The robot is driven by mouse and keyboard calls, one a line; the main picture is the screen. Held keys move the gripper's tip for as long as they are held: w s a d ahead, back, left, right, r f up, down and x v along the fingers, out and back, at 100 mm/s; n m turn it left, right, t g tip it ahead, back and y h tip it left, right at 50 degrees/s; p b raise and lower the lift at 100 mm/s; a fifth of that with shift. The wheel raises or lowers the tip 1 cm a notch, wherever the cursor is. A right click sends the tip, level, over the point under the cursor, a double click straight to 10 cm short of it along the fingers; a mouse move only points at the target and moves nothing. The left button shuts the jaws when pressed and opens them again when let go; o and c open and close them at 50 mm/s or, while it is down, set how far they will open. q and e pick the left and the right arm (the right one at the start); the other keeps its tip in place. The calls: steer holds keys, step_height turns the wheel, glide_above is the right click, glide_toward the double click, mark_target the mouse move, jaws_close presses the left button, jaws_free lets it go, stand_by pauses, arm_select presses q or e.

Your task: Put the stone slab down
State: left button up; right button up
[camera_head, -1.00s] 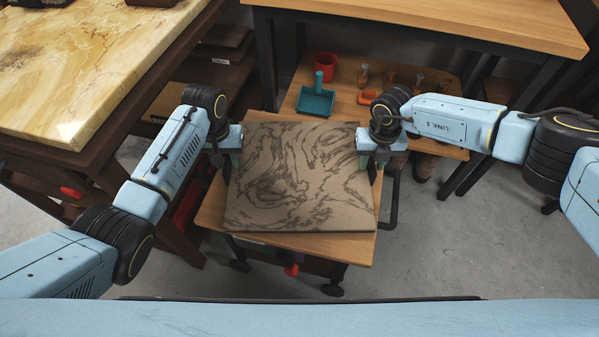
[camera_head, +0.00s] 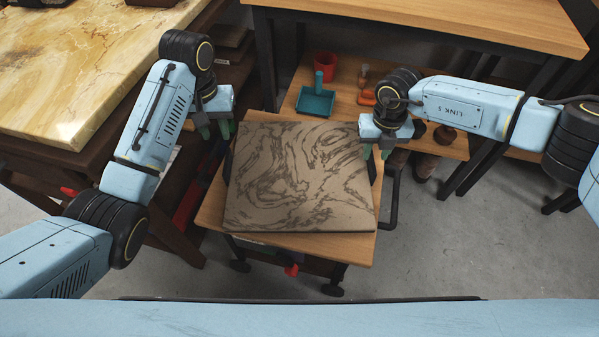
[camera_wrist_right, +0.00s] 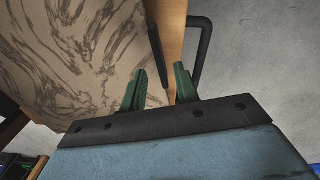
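The stone slab (camera_head: 300,180), brown with dark veins, lies flat on the wooden top of a small cart (camera_head: 300,245). In the right wrist view the slab (camera_wrist_right: 70,55) fills the upper left. Dark upright pieces stand at its two sides; one (camera_wrist_right: 157,50) shows clearly in the right wrist view. My left gripper (camera_head: 214,130) is beside and above the slab's far left corner, its green fingers apart and empty. My right gripper (camera_head: 377,152) is by the slab's right edge. In the right wrist view its green fingers (camera_wrist_right: 159,88) are apart with nothing gripped.
A marble-topped table (camera_head: 85,60) is at the left and a wooden bench (camera_head: 430,22) at the back. A lower shelf holds a teal dustpan (camera_head: 316,102) and a red cup (camera_head: 325,66).

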step_height(320, 180, up, 8)
steer(key=shift+f, duration=0.25)
stand_by(0.5)
